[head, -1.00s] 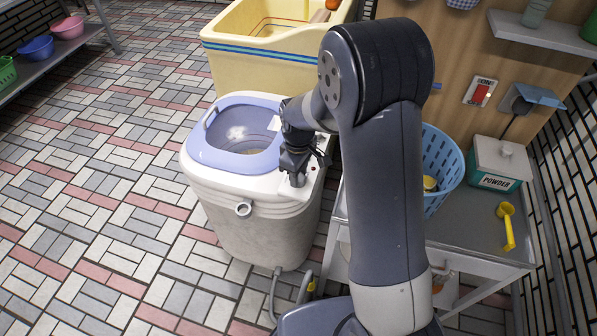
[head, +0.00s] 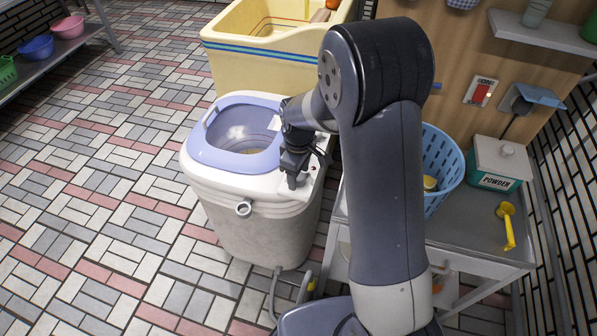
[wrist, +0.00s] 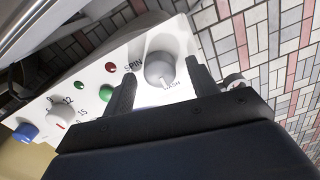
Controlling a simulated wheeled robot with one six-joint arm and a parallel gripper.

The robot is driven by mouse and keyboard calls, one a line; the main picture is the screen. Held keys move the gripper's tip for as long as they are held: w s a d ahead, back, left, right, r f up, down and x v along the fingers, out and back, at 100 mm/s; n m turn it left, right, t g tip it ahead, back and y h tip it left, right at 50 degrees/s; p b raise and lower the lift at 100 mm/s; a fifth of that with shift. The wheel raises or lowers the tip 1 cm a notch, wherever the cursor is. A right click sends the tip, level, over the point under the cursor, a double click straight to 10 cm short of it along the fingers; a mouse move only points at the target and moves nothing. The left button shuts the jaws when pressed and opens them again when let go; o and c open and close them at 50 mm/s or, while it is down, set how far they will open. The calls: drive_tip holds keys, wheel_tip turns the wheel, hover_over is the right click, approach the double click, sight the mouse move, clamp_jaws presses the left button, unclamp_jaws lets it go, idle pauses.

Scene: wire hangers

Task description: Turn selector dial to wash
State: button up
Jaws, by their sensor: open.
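The selector dial (wrist: 160,68) is a round grey knob on the white control panel (wrist: 95,80) of the washing machine, between the SPIN and WASH lettering. A paler ridge on it appears to point toward WASH. My gripper (wrist: 161,70) is open, with one dark finger on each side of the dial; I cannot tell whether either touches it. In the head view my gripper (head: 292,182) points down at the panel on the right of the washing machine (head: 255,225), and it hides the dial there.
A red light (wrist: 110,67), a green light (wrist: 106,89), a white timer knob (wrist: 62,117) and a blue knob (wrist: 26,132) sit along the panel. A cart (head: 470,245) with a blue basket (head: 443,165) stands right of the machine. Tiled floor lies open to the left.

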wheel_tip(320, 180, up, 11)
drive_tip(key=p, duration=0.1)
idle(0.4)
drive_tip(key=shift+f, duration=0.1)
wheel_tip(320, 180, down, 11)
drive_tip(key=shift+b, duration=0.55)
idle(0.5)
